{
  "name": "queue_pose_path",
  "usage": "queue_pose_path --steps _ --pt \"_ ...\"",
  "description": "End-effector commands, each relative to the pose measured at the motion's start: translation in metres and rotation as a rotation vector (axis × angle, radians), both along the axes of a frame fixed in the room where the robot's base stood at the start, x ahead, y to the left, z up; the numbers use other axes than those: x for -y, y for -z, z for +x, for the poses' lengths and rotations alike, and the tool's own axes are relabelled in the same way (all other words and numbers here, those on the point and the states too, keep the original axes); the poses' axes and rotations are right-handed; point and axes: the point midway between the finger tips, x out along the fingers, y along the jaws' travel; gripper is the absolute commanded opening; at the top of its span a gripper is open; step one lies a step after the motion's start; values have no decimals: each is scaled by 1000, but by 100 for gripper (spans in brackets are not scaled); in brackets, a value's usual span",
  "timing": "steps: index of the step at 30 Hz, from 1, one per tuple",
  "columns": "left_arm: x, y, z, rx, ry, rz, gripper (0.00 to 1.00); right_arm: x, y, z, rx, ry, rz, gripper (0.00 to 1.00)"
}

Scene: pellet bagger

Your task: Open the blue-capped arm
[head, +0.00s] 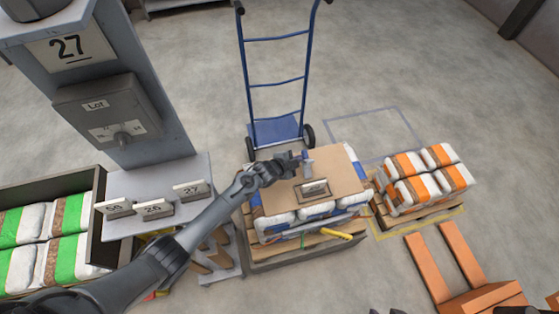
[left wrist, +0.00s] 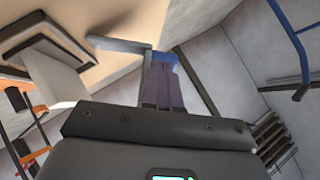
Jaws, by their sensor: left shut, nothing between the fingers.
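My left gripper (head: 299,160) is shut and empty over the cardboard sheet (head: 339,165) on the middle stack of bags. A short pale bar (head: 308,170) with a blue end stands at its fingertips in the head view. In the left wrist view, the pale bar (left wrist: 118,45) runs to the shut fingers (left wrist: 161,85), and the blue cap (left wrist: 166,59) shows right at the tips. I cannot tell whether the fingers touch it. A small framed plate (head: 315,189) sits on the cardboard near the bar. My right gripper is not identifiable in these views.
A blue hand truck (head: 275,85) stands behind the stack. Orange-striped bags (head: 420,178) sit on a pallet to the right, with orange forks (head: 453,260) in front. Green-striped bags (head: 50,240) and a grey post (head: 105,90) numbered 27 are left. Floor is clear at back right.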

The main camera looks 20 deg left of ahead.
Motion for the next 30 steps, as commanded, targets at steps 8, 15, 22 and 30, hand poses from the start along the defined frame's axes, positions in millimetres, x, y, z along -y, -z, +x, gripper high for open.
queue_pose_path --steps 8,15,22,30 --pt "-11 -30 -26 3 2 1 0 0 -35 0 5 -2 -1 43" --pt "-23 -53 -57 2 3 2 0 2 -40 0 -1 -6 -10 43" --pt "-31 -69 -78 2 1 0 0 3 -44 0 0 -8 -11 43" --pt "-34 -67 -92 -13 2 0 0 2 -45 0 0 -5 -7 43"
